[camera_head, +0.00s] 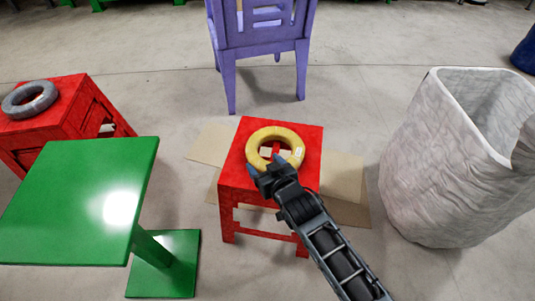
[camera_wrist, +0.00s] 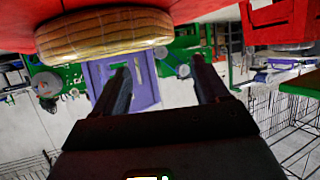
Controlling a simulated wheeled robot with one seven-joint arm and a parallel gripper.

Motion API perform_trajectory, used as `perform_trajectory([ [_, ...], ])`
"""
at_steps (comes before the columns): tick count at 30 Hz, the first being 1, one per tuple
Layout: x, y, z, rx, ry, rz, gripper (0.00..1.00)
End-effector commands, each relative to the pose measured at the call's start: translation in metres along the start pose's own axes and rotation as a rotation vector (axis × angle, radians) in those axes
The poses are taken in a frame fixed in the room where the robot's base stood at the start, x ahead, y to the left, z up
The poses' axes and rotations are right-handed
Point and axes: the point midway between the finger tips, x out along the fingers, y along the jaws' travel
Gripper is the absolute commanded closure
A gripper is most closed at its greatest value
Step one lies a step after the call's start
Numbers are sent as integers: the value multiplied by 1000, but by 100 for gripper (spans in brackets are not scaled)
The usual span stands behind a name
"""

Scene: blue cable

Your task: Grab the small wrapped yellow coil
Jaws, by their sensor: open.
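The yellow coil (camera_head: 290,140) lies flat on a red stool (camera_head: 237,165) in the middle of the head view. My gripper (camera_head: 262,166) is at the coil's near left edge, with its fingers over or beside the ring; I cannot tell whether they touch it. In the wrist view, which looks upside down, the coil (camera_wrist: 100,33) is at the upper left. There the two fingers of my gripper (camera_wrist: 160,78) are apart with nothing between them, and the coil is off to their side.
A second red stool (camera_head: 75,105) with a grey coil (camera_head: 30,99) stands at the left. A green table (camera_head: 80,200) is at the front left. A purple chair (camera_head: 262,45) stands behind. A large white bag-like bin (camera_head: 430,160) is at the right. Flat cardboard (camera_head: 345,185) lies under the middle stool.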

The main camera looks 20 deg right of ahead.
Motion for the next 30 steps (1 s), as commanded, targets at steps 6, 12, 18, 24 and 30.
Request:
perform_trajectory([
  [6,24,0,4,0,2,0,26],
  [12,52,1,8,0,2,0,26],
  [18,63,1,6,0,2,0,26],
  [24,63,1,6,0,2,0,28],
  [30,62,1,6,0,2,0,47],
])
